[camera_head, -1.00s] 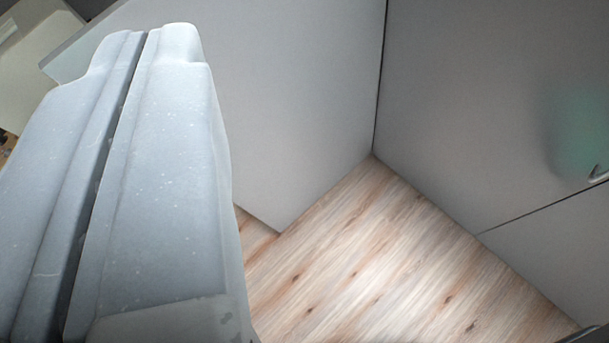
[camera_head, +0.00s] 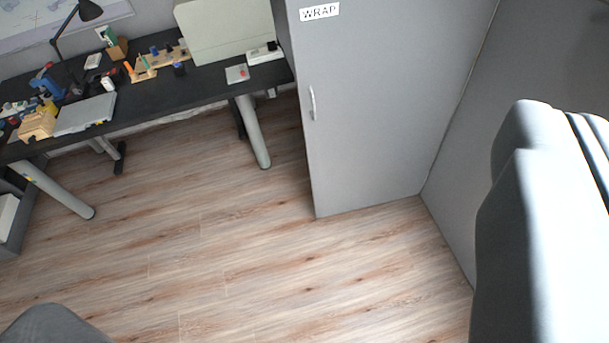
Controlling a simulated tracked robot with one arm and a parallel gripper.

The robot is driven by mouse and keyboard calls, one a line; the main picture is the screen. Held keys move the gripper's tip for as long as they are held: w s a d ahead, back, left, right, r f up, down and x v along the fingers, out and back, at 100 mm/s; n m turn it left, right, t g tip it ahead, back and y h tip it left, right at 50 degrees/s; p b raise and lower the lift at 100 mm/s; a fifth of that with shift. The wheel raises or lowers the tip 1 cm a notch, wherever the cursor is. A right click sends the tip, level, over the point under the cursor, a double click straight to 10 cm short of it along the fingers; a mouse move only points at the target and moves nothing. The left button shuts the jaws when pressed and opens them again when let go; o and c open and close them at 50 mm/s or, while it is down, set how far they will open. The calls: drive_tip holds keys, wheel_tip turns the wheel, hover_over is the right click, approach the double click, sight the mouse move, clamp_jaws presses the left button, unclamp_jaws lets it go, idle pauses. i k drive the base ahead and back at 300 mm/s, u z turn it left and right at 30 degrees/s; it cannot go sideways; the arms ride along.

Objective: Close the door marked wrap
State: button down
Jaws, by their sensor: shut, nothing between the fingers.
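The door marked WRAP (camera_head: 385,90) is a tall grey panel right of centre. Its white label is at the top and a pale vertical handle (camera_head: 312,103) sits near its left edge. Its right edge meets another grey upright surface at an inner corner, so the door appears to stand out from it at an angle, open. Its outer face is towards me, and what lies behind it is hidden. My gripper (camera_head: 570,112), pale grey, is at the right edge of the view, shut and empty. It overlaps the right grey surface in the picture, right of the door and apart from it.
A black desk (camera_head: 210,88) with a laptop (camera_head: 86,114), lamp (camera_head: 90,12) and small items stands at the back left. The wood floor (camera_head: 230,235) before the door and desk is clear. A grey surface (camera_head: 480,120) bounds the right.

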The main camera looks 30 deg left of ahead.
sight(381, 84)
drive_tip(key=z, duration=0.5)
drive_tip(key=k, duration=0.15)
drive_tip(key=u, duration=0.95)
drive_tip(key=i, duration=1.55)
drive_tip(key=z, duration=0.25)
